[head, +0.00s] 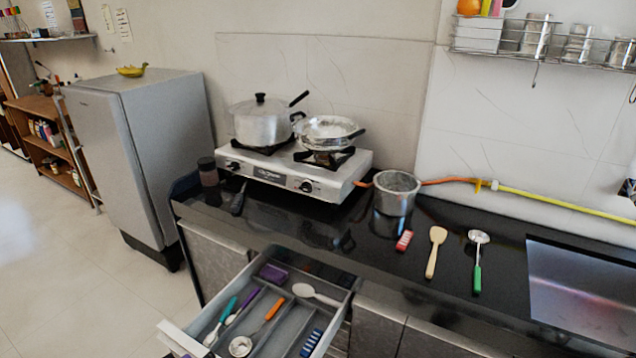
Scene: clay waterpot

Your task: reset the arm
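Neither of my grippers can be made out in the head view, and no arm of mine is clearly visible. No clay waterpot shows. An open drawer (272,303) below the black counter (330,232) holds several utensils, including a white spoon (316,295), an orange-handled tool (273,308) and a blue brush (312,342).
A two-burner stove (290,177) carries a lidded pot (262,123) and a pan (327,130). A metal pot (396,194), wooden spatula (434,252) and green-handled ladle (478,262) are on the counter, left of the sink (580,295). A fridge (150,150) stands left; floor is clear beside it.

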